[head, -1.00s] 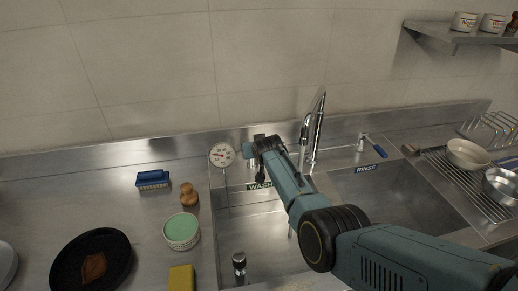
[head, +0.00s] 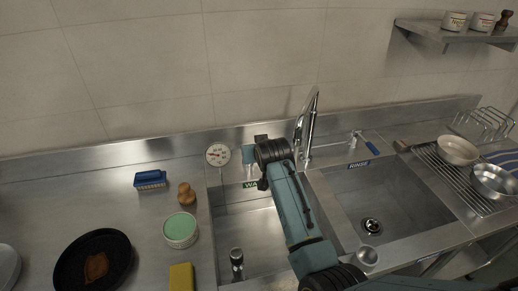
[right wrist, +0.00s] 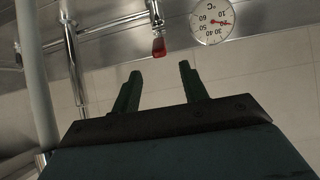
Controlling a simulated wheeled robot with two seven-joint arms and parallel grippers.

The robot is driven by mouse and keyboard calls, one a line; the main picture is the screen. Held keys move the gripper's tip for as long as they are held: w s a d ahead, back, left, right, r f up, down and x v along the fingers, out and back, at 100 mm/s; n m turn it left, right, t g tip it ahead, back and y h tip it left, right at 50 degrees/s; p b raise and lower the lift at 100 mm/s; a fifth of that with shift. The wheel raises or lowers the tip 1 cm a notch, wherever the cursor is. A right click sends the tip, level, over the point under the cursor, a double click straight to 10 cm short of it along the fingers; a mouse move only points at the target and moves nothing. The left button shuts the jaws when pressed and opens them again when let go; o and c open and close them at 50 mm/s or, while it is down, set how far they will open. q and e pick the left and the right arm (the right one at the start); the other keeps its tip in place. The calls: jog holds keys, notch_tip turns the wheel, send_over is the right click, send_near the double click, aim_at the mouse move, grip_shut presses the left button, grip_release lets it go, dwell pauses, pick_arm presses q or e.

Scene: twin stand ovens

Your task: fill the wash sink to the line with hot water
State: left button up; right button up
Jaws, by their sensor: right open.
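The wash sink (head: 222,225) is the left basin, behind my right arm in part. No water shows in its visible part. A dark-topped metal fitting (head: 237,260) stands in it. A round dial thermometer (head: 218,154) is at its back left; it also shows in the right wrist view (right wrist: 212,20). The tall tap (head: 311,115) rises behind the basins. My right gripper (head: 249,156) is behind the wash sink, left of the tap. In the right wrist view it (right wrist: 156,74) is open and empty, with a red lever (right wrist: 159,46) beyond the fingertips, apart from them.
The rinse sink (head: 400,195) is on the right, with a blue lever (head: 371,147) behind it. A green-topped tub (head: 180,230), blue brush (head: 150,179), yellow sponge (head: 181,277) and black pan (head: 93,262) occupy the left counter. Bowls stand on the right rack.

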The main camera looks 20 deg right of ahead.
jog(key=shift+v, duration=1.05)
dwell(7.0)
